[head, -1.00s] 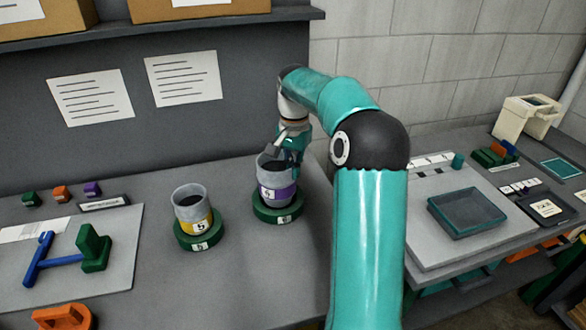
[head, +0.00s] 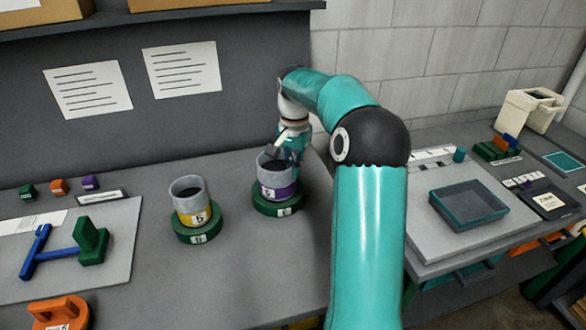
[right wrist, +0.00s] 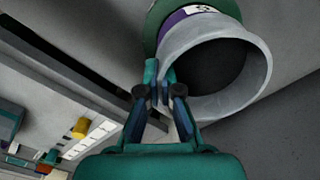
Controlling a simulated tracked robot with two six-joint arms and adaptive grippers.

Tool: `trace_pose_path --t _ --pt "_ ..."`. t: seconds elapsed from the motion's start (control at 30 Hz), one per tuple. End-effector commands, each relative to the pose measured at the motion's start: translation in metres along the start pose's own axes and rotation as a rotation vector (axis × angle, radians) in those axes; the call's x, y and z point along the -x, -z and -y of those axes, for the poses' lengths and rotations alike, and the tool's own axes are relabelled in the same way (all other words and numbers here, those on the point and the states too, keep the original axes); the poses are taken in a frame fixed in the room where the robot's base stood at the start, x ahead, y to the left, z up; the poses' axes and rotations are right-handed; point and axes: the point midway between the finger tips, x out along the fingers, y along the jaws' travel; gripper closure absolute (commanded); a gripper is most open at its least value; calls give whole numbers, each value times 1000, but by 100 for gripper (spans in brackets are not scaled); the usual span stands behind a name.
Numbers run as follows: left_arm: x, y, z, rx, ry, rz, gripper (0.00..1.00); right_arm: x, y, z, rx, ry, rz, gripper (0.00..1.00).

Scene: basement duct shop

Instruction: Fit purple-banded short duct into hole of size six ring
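The purple-banded short duct (head: 276,165) is a grey open cylinder. It stands upright over the green ring (head: 278,206) at the right; its lower end meets the ring, and I cannot tell how deep it sits. My right gripper (head: 288,152) is at the duct's back right rim. In the right wrist view the fingers (right wrist: 161,80) straddle the wall of the duct (right wrist: 258,75), closed on it, with the ring (right wrist: 151,28) beyond. The ring's label is too small to read surely. My left gripper is not in view.
A yellow-banded duct (head: 188,190) stands in another green ring (head: 199,237) to the left. A board (head: 110,262) with blue and green parts lies further left, with an orange part (head: 60,311) in front. A teal tray (head: 468,208) is at the right. The bench front is clear.

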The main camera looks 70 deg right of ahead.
Motion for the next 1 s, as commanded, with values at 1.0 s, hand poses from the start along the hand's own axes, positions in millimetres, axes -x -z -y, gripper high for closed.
trace_pose_path --t 1.0 --pt "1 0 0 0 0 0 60 48 1 1 0 5 -5 65"
